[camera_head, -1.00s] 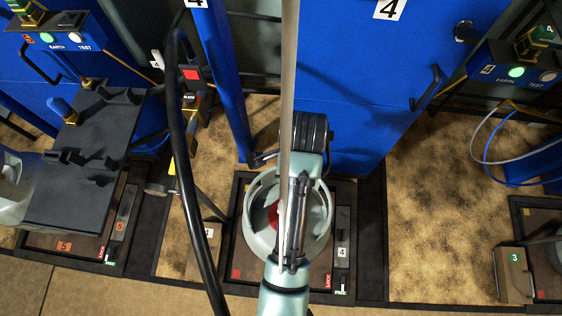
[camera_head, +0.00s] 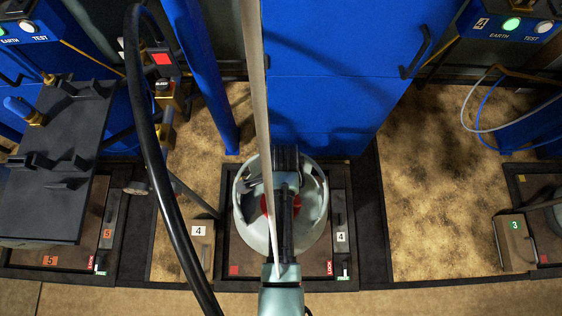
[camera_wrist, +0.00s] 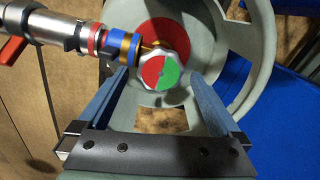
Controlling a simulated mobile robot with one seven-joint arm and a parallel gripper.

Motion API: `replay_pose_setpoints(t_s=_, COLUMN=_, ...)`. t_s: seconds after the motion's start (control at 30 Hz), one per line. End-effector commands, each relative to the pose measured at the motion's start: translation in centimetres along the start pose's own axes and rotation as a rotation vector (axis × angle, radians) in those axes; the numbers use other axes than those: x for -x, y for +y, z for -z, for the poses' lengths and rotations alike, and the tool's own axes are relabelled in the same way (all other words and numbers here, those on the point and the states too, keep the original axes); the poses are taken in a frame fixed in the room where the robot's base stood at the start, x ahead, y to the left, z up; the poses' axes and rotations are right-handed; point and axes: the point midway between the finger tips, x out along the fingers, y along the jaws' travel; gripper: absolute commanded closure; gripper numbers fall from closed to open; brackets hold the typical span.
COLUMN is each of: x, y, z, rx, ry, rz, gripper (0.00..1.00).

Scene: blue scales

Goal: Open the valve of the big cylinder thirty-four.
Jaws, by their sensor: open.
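The big cylinder (camera_head: 240,222) stands upright on a scale platform, seen from above through its pale grey-green collar. In the wrist view the collar (camera_wrist: 262,75) surrounds an octagonal valve knob (camera_wrist: 153,74) with a red and a green half. The knob joins a brass fitting and a hose connector (camera_wrist: 80,38) on the left. My gripper (camera_wrist: 160,84) is open, with one blue finger on each side of the knob's lower part. Contact with the knob cannot be told. In the head view my arm hides the fingers and most of the valve. No label reading thirty-four is legible.
A black hose (camera_head: 152,150) hangs left of my arm. A blue cabinet (camera_head: 335,90) stands behind the cylinder. A dark shelf (camera_head: 55,165) is at the left. A box marked 3 (camera_head: 515,242) is at the right. Speckled floor between the platforms is clear.

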Motion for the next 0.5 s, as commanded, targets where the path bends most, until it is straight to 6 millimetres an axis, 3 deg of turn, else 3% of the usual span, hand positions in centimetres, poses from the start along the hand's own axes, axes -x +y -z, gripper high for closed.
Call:
replay_pose_setpoints(t_s=0.1, x=-0.86, y=0.01, z=0.0, rx=0.0, ry=0.0, rz=-0.001, gripper=0.0)
replay_pose_setpoints(t_s=0.4, x=-0.97, y=-0.03, z=0.0, rx=0.0, ry=0.0, rz=0.001, gripper=0.0)
replay_pose_setpoints(t_s=0.5, x=-0.96, y=-0.03, z=0.0, rx=0.0, ry=0.0, rz=0.001, gripper=0.16)
